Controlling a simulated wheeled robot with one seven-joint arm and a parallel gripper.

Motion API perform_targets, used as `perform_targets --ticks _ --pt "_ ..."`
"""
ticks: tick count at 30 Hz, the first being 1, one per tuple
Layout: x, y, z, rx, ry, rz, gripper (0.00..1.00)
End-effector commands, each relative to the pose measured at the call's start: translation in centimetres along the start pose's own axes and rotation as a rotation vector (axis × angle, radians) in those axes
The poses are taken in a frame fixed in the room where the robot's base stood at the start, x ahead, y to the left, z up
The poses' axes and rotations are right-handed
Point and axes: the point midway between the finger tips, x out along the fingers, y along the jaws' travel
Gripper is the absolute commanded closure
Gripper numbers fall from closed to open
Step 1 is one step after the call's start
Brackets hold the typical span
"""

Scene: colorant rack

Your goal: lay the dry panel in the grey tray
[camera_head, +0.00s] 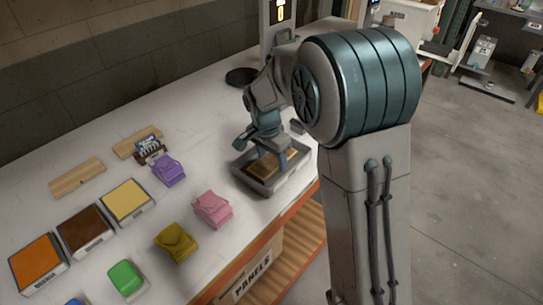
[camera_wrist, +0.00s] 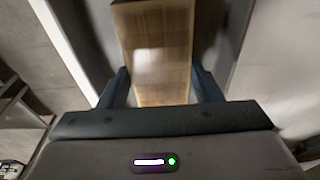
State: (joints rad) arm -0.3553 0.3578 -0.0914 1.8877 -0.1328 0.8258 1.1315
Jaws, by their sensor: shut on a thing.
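The wooden panel (camera_head: 287,158) is light brown and lies within the outline of the grey tray (camera_head: 249,182) in the head view. My gripper (camera_head: 272,160) points down over the tray and is shut on the panel. In the wrist view the panel (camera_wrist: 153,45) runs away from me between the two dark fingers of my gripper (camera_wrist: 161,85). Grey tray surfaces show on both sides of it. I cannot tell whether the panel's underside touches the tray floor. My wrist and fingers hide part of the panel.
Left of the tray on the white bench (camera_head: 205,120) are a pink pouch (camera_head: 212,208), a purple pouch (camera_head: 168,172) and an olive pouch (camera_head: 176,242).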

Motion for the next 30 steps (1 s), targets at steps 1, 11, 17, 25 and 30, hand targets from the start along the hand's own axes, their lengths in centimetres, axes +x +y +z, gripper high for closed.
perform_targets --ticks 1,11,17,25,30 --pt "0.0 0.0 0.0 0.0 0.0 0.0 0.66" --pt "0.3 0.0 0.0 0.0 0.0 0.0 0.2" --pt "0.2 0.0 0.0 0.0 0.0 0.0 0.2" --pt "-2.1 -0.1 -0.1 -0.001 0.002 -0.004 0.2" --pt "-5.9 -0.1 -0.1 0.0 0.003 -0.005 0.2"
